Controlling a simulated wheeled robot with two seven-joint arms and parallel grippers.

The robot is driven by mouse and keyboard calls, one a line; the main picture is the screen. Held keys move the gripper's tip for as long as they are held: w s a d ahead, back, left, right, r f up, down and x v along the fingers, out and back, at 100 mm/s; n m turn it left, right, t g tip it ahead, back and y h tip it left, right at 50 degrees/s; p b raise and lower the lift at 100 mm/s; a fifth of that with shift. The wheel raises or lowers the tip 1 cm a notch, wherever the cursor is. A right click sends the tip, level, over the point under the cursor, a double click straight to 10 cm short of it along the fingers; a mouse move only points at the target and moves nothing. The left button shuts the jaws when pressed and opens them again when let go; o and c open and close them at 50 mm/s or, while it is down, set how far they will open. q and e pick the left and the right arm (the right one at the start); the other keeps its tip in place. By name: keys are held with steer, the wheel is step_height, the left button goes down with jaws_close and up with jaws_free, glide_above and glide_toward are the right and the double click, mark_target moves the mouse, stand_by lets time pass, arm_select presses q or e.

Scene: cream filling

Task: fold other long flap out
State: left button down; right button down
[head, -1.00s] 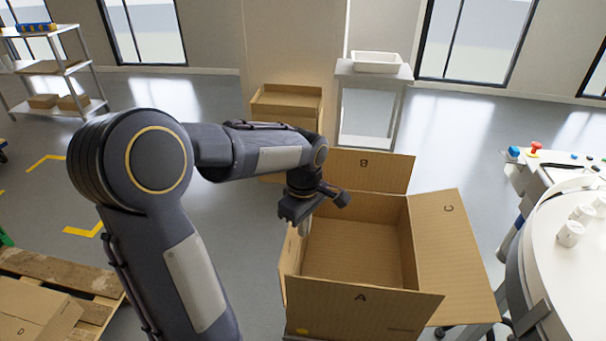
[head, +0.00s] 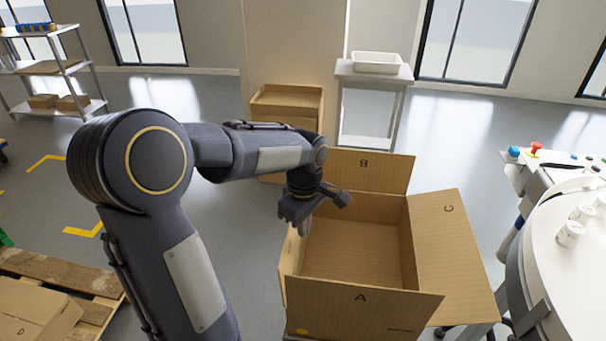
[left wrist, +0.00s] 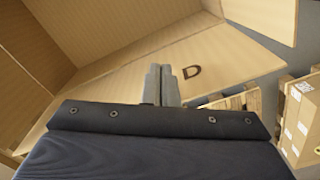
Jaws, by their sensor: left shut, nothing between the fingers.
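An open cardboard box (head: 350,248) stands in front of me. Flap C (head: 455,250) is folded out to the right; flap A (head: 360,312) is at the near side and flap B (head: 368,170) at the far side. Flap D (left wrist: 225,62) shows broadly in the left wrist view, with its letter right of my fingers; in the head view the left side is largely edge-on. My left gripper (head: 300,222) is shut and empty over the box's left edge. In the left wrist view, its fingertips (left wrist: 163,70) overlap flap D; contact is unclear. My right gripper is out of view.
A round white table (head: 570,285) with white jars is at the right. A wooden pallet (head: 75,275) with a carton is at lower left. A cardboard stack (head: 287,103) and a stand with a white bin (head: 377,62) are behind the box.

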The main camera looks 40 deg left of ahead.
mark_target(293, 242)
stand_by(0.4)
arm_select(q)
steer(key=a+f+b, duration=0.1)
steer(key=s+a+f+b, duration=0.1)
steer(key=f, duration=0.1)
stand_by(1.1)
steer(key=shift+s+a+f, duration=0.1)
steer(key=shift+s+a, duration=0.05)
steer(key=shift+s+a+f, duration=0.1)
steer(key=shift+s+a, duration=0.35)
steer(key=shift+a, duration=0.5)
